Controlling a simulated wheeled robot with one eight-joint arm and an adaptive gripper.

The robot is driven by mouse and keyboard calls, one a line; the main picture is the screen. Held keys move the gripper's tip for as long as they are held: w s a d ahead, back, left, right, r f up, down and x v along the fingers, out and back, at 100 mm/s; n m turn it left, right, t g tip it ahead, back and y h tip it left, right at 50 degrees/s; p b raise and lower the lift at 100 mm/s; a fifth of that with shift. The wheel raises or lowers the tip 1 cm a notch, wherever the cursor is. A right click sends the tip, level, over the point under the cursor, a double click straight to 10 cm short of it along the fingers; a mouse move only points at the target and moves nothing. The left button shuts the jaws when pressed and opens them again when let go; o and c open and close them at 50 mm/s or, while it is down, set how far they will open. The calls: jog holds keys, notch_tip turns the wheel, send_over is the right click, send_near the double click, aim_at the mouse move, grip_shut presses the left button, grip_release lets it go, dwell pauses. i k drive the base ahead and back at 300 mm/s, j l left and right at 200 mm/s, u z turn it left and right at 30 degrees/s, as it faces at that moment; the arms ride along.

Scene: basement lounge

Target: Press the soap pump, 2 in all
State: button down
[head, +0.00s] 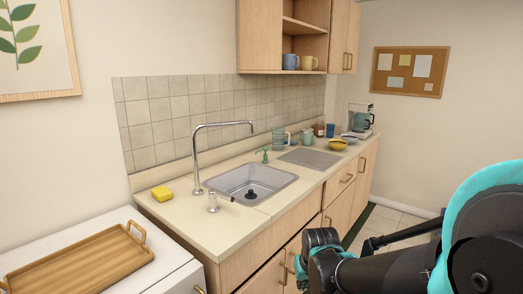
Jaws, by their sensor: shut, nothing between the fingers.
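A small pale soap pump (213,203) with a short spout stands upright on the counter at the front left corner of the sink. Its head looks raised, but it is too small to judge exactly. My gripper (370,246) is off to the right, in front of the lower cabinets and well apart from the pump. Its dark fingers point left and are shut and empty. My arm comes in from the right edge and covers part of the cabinets and floor.
A tall curved faucet (197,160) rises left of the sink (252,183), close behind the pump. A yellow sponge (161,193) lies to the left. A small green fixture (264,154) stands behind the sink. A wooden tray (80,265) is at lower left. Mugs and bowls occupy the far counter.

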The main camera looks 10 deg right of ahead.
aim_at(265, 149)
jog(key=k+j, duration=0.1)
jog(key=i+l+u, duration=0.1)
jog(key=u, duration=0.25)
jog(key=l+u, duration=0.7)
jog(key=l, duration=0.4)
jog(key=k+l+u, duration=0.15)
jog(key=l+u, duration=0.2)
jog(key=l, duration=0.4)
jog(key=k+l, duration=0.1)
jog(key=l, duration=0.6)
jog(key=k+l, duration=0.15)
jog(key=l, duration=0.15)
